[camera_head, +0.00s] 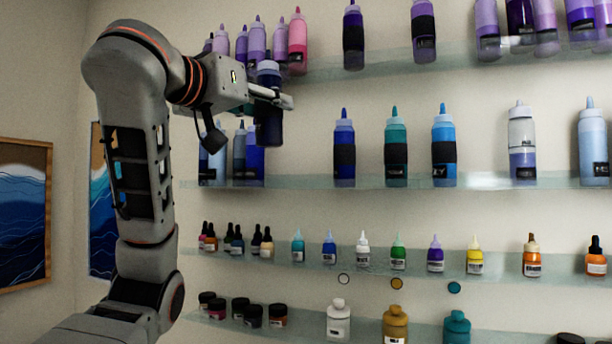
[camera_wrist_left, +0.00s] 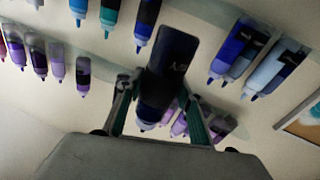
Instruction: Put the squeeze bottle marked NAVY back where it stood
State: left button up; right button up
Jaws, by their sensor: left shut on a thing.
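The dark navy squeeze bottle (camera_head: 268,128) hangs upright in my left gripper (camera_head: 275,97), in front of the wall shelves at the upper left. The gripper is shut around its upper part. In the left wrist view the bottle (camera_wrist_left: 176,52) shows upside down between the two fingers (camera_wrist_left: 160,112); only the end of its label can be made out. The bottle's base is above the second glass shelf (camera_head: 300,182), near the blue bottles (camera_head: 254,155) at that shelf's left end. My right gripper is not in view.
The second shelf has a bare stretch between the left-end bottles and a dark blue bottle with a black band (camera_head: 344,150). The top shelf (camera_head: 330,70) holds pink and purple bottles (camera_head: 297,42) close to the gripper. Lower shelves hold small droppers and jars.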

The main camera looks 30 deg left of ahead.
pick_arm(q)
jog(key=w+a+p, duration=0.4)
jog(key=w+p, duration=0.1)
jog(key=w, duration=1.3)
jog(key=f, duration=0.6)
jog(key=shift+w+a+f, duration=0.2)
jog(key=shift+w+f, duration=0.05)
jog(key=shift+f, duration=0.1)
jog(key=shift+w+f, duration=0.1)
jog(key=shift+f, duration=0.1)
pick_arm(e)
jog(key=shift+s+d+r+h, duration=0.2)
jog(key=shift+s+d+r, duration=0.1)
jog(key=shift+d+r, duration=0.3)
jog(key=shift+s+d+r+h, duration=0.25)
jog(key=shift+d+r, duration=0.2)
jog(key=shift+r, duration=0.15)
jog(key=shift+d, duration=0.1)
pick_arm(q)
jog(key=o, duration=1.2)
jog(key=shift+f, duration=0.1)
